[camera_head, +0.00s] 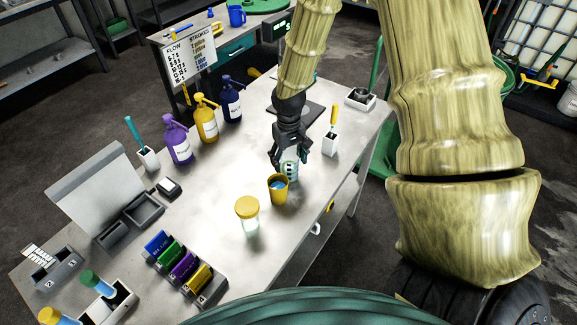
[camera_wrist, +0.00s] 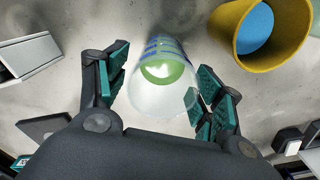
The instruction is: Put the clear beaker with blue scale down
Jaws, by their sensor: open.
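The clear beaker with blue scale (camera_head: 289,171) stands on the table just below my gripper (camera_head: 289,158). In the wrist view the beaker (camera_wrist: 165,80) shows blue bands and a green patch inside or behind it. It sits between the two teal-padded fingers of my gripper (camera_wrist: 160,92), which are spread apart with a gap on the left side. The right finger is close to the beaker's wall; whether it touches, I cannot tell. Part of the beaker is hidden by the gripper in the head view.
A yellow cup with blue contents (camera_head: 278,189) stands close beside the beaker. A white holder with a yellow-handled tool (camera_head: 331,140) is to the right. Several pump bottles (camera_head: 206,122) stand to the left. The table (camera_head: 235,170) has bare space between.

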